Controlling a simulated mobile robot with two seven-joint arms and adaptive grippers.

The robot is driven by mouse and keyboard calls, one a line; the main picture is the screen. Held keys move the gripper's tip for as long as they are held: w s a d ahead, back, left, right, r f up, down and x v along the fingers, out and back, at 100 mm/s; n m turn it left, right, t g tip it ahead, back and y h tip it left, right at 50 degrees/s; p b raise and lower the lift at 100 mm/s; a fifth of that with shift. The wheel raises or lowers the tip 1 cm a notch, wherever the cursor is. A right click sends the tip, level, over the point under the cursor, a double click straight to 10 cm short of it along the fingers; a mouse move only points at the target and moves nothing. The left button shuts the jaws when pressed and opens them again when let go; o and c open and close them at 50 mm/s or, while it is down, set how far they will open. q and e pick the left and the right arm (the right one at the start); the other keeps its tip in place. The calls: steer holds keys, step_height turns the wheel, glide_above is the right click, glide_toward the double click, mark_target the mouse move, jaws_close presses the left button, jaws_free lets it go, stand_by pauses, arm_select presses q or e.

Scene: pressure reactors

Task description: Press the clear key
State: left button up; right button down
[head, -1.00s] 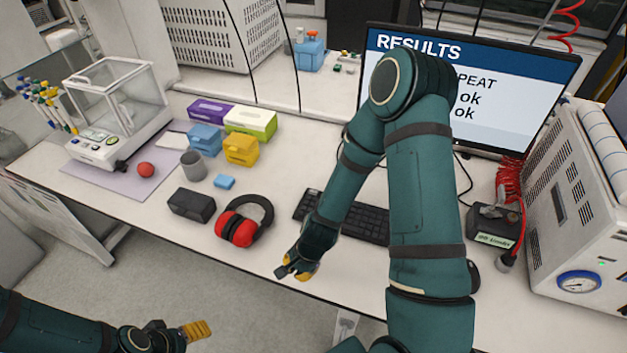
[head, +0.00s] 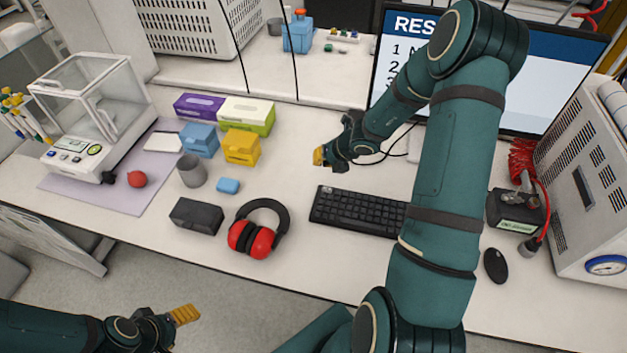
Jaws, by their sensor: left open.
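I cannot read any key marked clear. The balance (head: 92,115) at the left has a front panel with a small display and several keys (head: 70,157). The dark keyboard (head: 360,210) lies on the bench below the monitor. My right gripper (head: 319,156), with yellow fingertips, is above the bench beyond the keyboard, apart from it; its opening is hard to see. My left gripper (head: 185,314) is open and empty at the lower left, in front of the bench edge. My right arm covers part of the monitor and the keyboard's right end.
A monitor (head: 545,75) stands at the back right. Red and black ear defenders (head: 257,232), a dark box (head: 196,216), a grey cup (head: 192,171) and coloured boxes (head: 241,147) stand between balance and keyboard. A mouse (head: 496,265) lies right.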

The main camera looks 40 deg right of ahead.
mark_target(322, 188)
steer(key=shift+w, duration=0.15)
step_height(322, 188, down, 9)
steer(key=b, duration=0.8)
steer(key=shift+f+b, duration=0.1)
steer(key=shift+b, duration=0.3)
stand_by(1.2)
steer(key=shift+f, duration=0.3)
